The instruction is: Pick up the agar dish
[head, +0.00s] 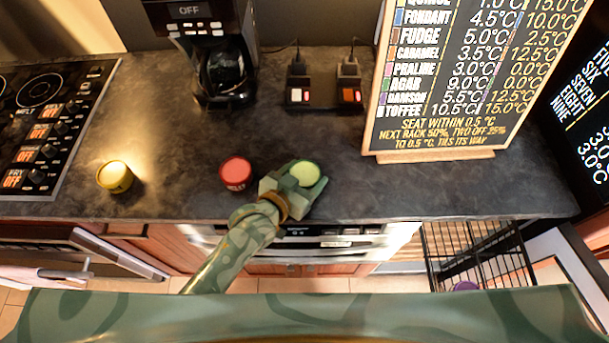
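A small round dish with a pale green top (305,173) is on or just above the dark counter near its front edge. Its green matches the swatch beside AGAR on the board; no label on it can be read. My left gripper (303,184) reaches in from the front left, with its fingers on either side of the green dish. I cannot tell whether they press on it. The gripper hides the dish's lower part. My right gripper is not in view.
A red dish (236,172) stands just left of my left gripper, and a yellow dish (115,177) farther left. A coffee maker (217,60), two small black devices and a framed menu board (468,75) stand behind. A wire rack (470,250) is at right. The counter right of the gripper is clear.

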